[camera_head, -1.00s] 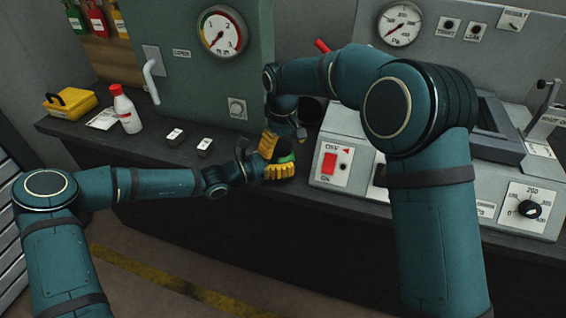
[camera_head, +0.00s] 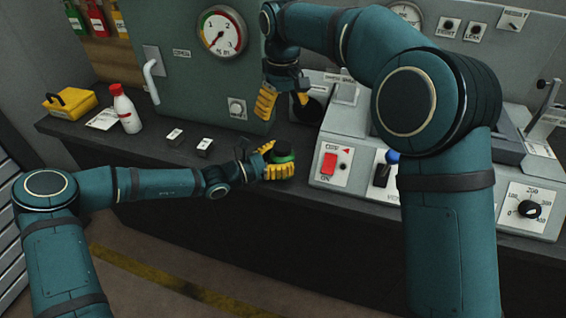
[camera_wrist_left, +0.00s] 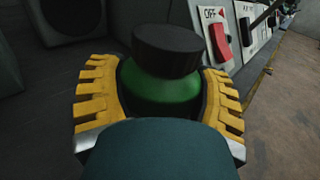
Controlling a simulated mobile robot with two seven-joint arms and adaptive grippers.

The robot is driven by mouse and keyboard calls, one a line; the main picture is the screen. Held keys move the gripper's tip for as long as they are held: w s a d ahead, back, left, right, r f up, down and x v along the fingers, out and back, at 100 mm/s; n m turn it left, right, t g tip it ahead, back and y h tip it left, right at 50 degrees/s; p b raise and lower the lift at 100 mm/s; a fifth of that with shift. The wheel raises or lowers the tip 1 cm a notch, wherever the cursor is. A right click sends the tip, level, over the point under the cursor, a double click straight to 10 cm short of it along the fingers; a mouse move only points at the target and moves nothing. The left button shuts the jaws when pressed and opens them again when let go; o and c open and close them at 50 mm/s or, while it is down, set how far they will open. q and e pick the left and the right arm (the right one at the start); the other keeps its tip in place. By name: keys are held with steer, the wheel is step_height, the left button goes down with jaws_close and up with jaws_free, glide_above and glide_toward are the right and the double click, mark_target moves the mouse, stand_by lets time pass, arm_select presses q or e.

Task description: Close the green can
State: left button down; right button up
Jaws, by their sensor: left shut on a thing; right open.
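The green can (camera_head: 284,168) is near the front edge of the dark bench, between the yellow fingers of my left gripper (camera_head: 279,165). In the left wrist view, the green can (camera_wrist_left: 160,92) stands upright with a black lid (camera_wrist_left: 167,50) on its top. The fingers of my left gripper (camera_wrist_left: 160,100) are shut on the can from both sides. In the head view the black lid (camera_head: 281,149) sits on the can. My right gripper (camera_head: 281,100) is open and empty, above and apart from the can, with its fingers pointing down.
A control box with a red switch (camera_head: 328,164) stands just right of the can. Two small dark boxes (camera_head: 189,140) lie to its left, with a white bottle (camera_head: 126,110) and a yellow box (camera_head: 70,103) farther left. A machine with a gauge (camera_head: 222,31) stands behind.

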arm_select(q)
jaws_free()
steer(key=v, duration=1.2)
steer(key=shift+s, duration=0.1)
stand_by(0.5)
